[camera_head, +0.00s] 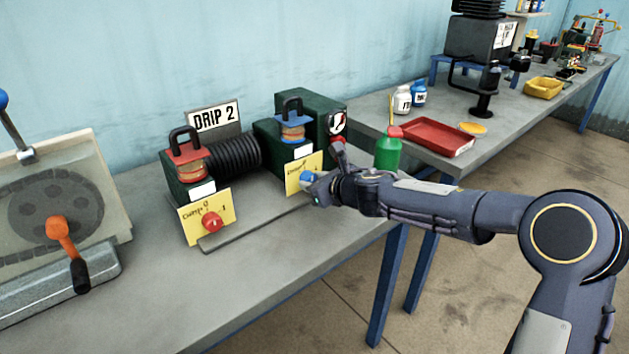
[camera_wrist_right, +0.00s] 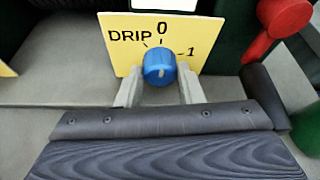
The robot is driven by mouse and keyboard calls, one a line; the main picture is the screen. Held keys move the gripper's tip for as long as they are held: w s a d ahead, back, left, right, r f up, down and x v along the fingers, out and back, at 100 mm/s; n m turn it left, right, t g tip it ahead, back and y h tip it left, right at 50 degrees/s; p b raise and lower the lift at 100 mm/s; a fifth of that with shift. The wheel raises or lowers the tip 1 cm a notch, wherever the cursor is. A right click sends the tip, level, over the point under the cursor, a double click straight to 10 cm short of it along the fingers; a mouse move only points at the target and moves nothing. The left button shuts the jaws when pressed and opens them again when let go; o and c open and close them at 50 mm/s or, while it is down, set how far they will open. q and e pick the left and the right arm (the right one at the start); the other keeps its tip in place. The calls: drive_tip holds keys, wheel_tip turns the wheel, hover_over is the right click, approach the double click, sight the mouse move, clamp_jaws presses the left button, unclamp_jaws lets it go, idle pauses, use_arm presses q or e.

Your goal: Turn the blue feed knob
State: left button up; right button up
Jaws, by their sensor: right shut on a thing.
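The blue feed knob (camera_wrist_right: 159,68) sits on a yellow card (camera_wrist_right: 112,36) marked DRIP, 0 and 1 in the right wrist view. A pale mark on the knob's face shows, but I cannot tell exactly which label it lines up with. In the head view the knob (camera_head: 307,177) is partly covered by my right gripper (camera_head: 312,183), in front of the green machine (camera_head: 268,137). My right gripper (camera_wrist_right: 158,88) is shut on the knob, one finger on each side. My left gripper is not in view.
A red knob (camera_head: 211,221) on another yellow card stands to the left. A red lever (camera_wrist_right: 286,17) is close on the right of the knob. A green bottle (camera_head: 387,152) stands behind my right forearm. A red tray (camera_head: 437,138) lies on the far table.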

drive_tip(key=shift+r+m+g+y+p, duration=0.15)
drive_tip(key=shift+m+g+y+p, duration=0.25)
drive_tip(key=shift+m+y+p, duration=0.35)
drive_tip(key=shift+w+d+m+g+y+p, duration=0.15)
drive_tip(key=shift+m+g+y+p, duration=0.4)
drive_tip(key=shift+m+p, duration=0.7)
drive_tip(key=o, duration=1)
drive_tip(key=shift+d, duration=0.1)
drive_tip(key=v, duration=0.7)
drive_tip(key=shift+s+d, duration=0.25)
drive_tip(key=shift+s, duration=0.05)
